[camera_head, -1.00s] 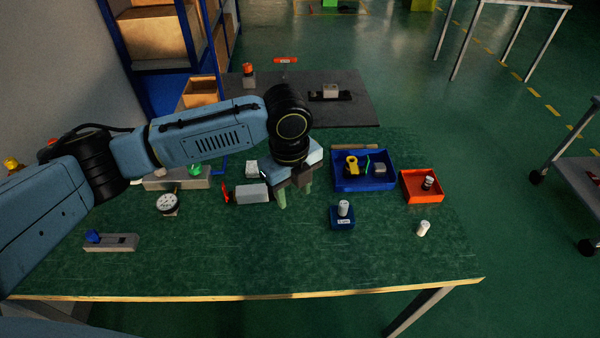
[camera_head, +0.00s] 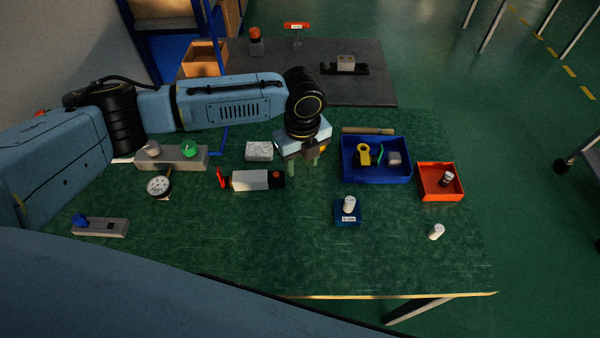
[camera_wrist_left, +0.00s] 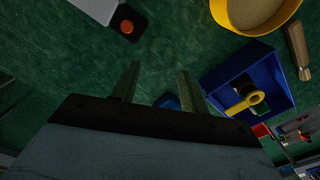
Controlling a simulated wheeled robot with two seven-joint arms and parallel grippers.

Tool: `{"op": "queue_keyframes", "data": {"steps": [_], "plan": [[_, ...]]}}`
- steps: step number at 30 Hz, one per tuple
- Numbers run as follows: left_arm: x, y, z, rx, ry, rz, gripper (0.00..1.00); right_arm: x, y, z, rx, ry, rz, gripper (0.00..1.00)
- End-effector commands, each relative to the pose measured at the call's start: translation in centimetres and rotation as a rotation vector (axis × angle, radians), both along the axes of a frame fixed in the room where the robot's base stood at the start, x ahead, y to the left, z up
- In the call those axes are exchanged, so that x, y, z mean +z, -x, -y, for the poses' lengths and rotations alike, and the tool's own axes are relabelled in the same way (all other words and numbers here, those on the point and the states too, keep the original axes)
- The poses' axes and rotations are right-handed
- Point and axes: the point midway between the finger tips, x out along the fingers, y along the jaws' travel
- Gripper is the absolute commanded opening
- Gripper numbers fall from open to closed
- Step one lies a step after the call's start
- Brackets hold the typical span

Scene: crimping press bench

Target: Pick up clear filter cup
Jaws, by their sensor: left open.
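No cup shows as plainly clear. Small pale cylinders look the nearest match: one stands on a blue block (camera_head: 347,219), a white cylinder (camera_head: 348,204); another white cylinder (camera_head: 436,231) is on the green table at the right; a pale dark-banded cylinder (camera_head: 447,180) is in the red bin (camera_head: 441,195). I cannot tell which is the filter cup. My left gripper (camera_head: 303,167) is open and empty, fingers down, left of the blue tray (camera_head: 375,177). Its parted fingers show in the left wrist view (camera_wrist_left: 158,85). My right gripper is out of view.
The blue tray holds a yellow part (camera_head: 363,154) and other small parts. A grey box with a red button (camera_head: 276,174) lies just left of my gripper. A dial gauge (camera_head: 159,186) is further left. A yellow round container (camera_wrist_left: 252,12) shows in the wrist view. The front middle is clear.

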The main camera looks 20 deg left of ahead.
Motion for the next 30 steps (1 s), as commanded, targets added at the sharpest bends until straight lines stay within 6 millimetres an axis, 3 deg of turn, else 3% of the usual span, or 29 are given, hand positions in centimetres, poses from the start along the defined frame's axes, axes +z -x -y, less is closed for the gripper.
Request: {"op": "queue_keyframes", "data": {"steps": [3, 9, 18, 25, 30], "plan": [[-1.8, -0.2, -0.4, 0.002, -0.003, -0.002, 0.44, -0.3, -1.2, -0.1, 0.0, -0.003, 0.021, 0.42], [-4.5, -0.5, -0.6, 0.001, -0.002, -0.002, 0.44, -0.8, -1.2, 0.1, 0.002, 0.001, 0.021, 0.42], [-4.9, -0.5, -0.6, 0.001, -0.001, -0.001, 0.44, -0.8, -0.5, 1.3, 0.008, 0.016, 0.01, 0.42], [-4.9, -0.5, -0.6, 0.001, -0.001, -0.001, 0.16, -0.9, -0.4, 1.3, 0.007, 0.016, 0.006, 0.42], [-4.9, -0.5, -0.6, 0.001, -0.001, -0.001, 0.16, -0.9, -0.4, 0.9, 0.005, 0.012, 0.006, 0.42]]}}
